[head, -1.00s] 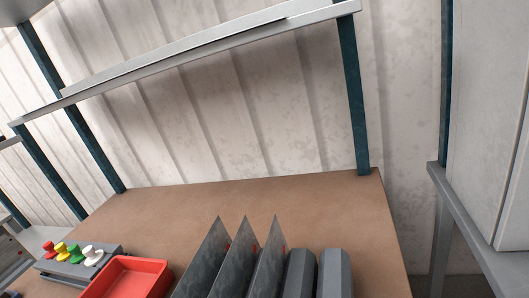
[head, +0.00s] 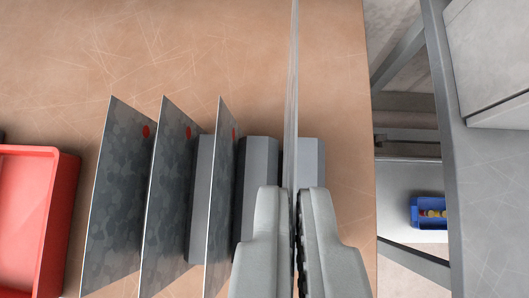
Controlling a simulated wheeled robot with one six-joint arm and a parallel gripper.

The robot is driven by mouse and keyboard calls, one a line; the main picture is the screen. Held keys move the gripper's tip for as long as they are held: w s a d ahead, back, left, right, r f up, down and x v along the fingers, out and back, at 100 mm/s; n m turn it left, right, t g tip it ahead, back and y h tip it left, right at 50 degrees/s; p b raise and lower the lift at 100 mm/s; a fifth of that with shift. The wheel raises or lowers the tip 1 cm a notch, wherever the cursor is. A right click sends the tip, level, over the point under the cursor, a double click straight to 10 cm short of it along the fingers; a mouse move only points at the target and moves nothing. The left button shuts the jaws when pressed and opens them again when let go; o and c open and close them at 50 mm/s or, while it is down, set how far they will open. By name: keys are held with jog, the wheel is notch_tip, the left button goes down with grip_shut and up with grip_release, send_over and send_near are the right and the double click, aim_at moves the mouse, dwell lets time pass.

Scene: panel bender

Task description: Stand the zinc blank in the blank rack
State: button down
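My gripper (head: 296,225) is at the lower middle, its two grey fingers shut on a thin sheet, the zinc blank (head: 293,90). The blank is seen almost edge-on as a narrow upright strip running up past the top of the picture. The blank rack shows as grey upright blocks (head: 258,165). The held blank lines up with the gap between the two rightmost blocks. Its lower edge is hidden, so I cannot tell whether it is in the gap or above it. Three mottled grey blanks (head: 120,190) with red dots stand in the rack to the left.
A red tray (head: 66,215) is at the left. The brown worktop (head: 200,50) is clear behind the rack and ends just right of it. Beyond that edge are a grey frame (head: 450,150) and a blue bin (head: 428,213) lower down.

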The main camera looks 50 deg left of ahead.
jog(key=shift+f, duration=6.75)
jog(key=shift+f, duration=0.9)
jog(key=c, duration=1.6)
grip_release()
jog(key=shift+d, duration=0.1)
jog(key=v, duration=1.7)
jog(key=shift+s+r, duration=0.15)
